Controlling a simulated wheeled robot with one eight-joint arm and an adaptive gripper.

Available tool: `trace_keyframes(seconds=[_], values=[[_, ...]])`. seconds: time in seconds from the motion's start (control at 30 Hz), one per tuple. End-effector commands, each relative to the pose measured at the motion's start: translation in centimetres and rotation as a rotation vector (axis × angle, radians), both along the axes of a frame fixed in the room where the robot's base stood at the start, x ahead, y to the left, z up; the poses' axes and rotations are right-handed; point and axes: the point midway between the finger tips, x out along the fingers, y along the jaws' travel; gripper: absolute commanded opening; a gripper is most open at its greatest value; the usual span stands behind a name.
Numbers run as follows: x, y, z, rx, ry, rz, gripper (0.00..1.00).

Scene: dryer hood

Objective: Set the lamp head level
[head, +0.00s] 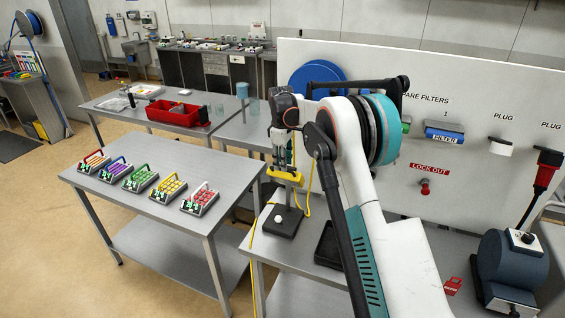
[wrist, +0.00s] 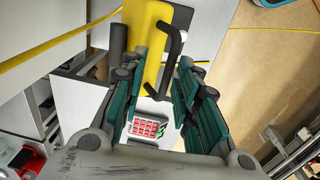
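The lamp head appears to be the yellow piece (head: 286,177) on a stand with a dark base (head: 283,222) at the bench corner. It looks close to level in the head view, but my gripper covers part of it and I cannot tell its exact tilt. In the wrist view the yellow piece (wrist: 151,45) is at the top centre, with a black bar handle (wrist: 174,60) on it. My gripper (head: 284,160) is right above the yellow piece. In the wrist view my gripper (wrist: 157,100) has its fingers apart, with the handle's end between or just beyond them; contact is unclear.
A black tray (head: 328,245) lies beside the stand. A yellow cable (head: 254,225) hangs by the bench edge. A white panel (head: 450,150) with filters and plugs stands behind my arm.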

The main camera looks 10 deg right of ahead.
Motion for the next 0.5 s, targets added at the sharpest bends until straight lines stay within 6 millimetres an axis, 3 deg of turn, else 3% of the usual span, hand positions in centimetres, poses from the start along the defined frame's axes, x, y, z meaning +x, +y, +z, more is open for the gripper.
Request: trace_keyframes(seconds=[0.27,0.5], values=[[-0.1,0.1,1.0,0.0,0.0,0.0,0.29],[-0.4,0.3,5.5,0.0,0.0,0.0,0.29]])
